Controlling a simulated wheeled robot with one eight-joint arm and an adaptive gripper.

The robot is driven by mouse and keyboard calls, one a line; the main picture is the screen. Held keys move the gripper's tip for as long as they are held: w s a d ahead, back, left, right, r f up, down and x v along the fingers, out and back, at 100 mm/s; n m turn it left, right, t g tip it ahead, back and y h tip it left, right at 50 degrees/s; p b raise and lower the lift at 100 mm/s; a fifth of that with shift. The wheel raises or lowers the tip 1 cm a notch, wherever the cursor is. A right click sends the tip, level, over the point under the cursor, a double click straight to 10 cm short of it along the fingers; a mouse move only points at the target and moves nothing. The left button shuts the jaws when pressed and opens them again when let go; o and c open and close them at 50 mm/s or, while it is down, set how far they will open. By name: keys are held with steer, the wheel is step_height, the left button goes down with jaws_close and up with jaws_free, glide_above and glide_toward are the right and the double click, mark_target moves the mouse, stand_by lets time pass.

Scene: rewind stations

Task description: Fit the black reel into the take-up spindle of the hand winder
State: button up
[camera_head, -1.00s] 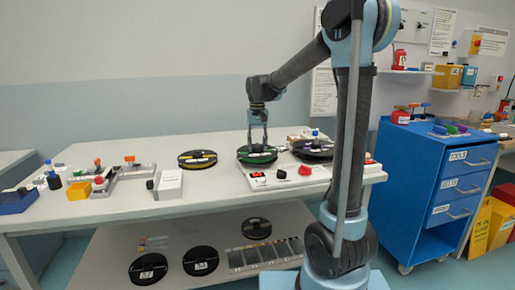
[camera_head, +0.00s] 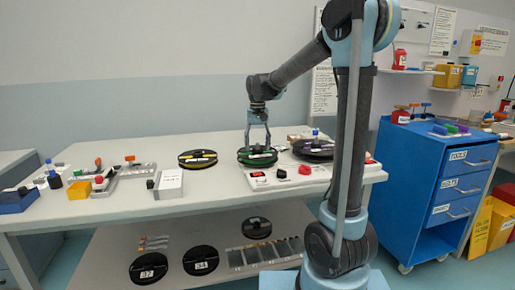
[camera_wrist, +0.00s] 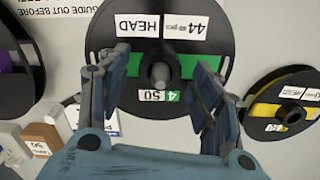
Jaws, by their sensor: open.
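My gripper (camera_head: 258,146) is open just above the reel. In the wrist view my gripper's fingers (camera_wrist: 158,85) stand apart on either side of the spindle, over the reel's face. I cannot tell whether the fingertips touch the reel.
A yellow-banded black reel (camera_head: 198,158) lies to the left and a purple-banded one (camera_head: 313,148) to the right. A blue drawer cabinet (camera_head: 425,190) stands right.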

step_height(320, 180, up, 11)
stand_by(0.4)
steer(key=s+d+f+t, duration=0.1)
steer(key=s+d+f, duration=0.3)
steer(key=s+d, duration=0.35)
steer(key=s+d+f, duration=0.4)
steer(key=s+d, duration=0.3)
steer(key=s, duration=0.2)
steer(key=s+d+f, duration=0.3)
steer(key=s+f, duration=0.4)
steer(key=f, duration=0.1)
steer(key=s+d+f+t, duration=0.1)
steer(key=s+d+f, duration=0.3)
steer(key=s+f, duration=0.4)
steer(key=shift+s+f+m, duration=0.2)
steer(key=shift+f+m, duration=0.2)
steer(key=shift+f, duration=0.05)
steer(key=shift+w+f, duration=0.2)
steer(key=shift+w, duration=0.3)
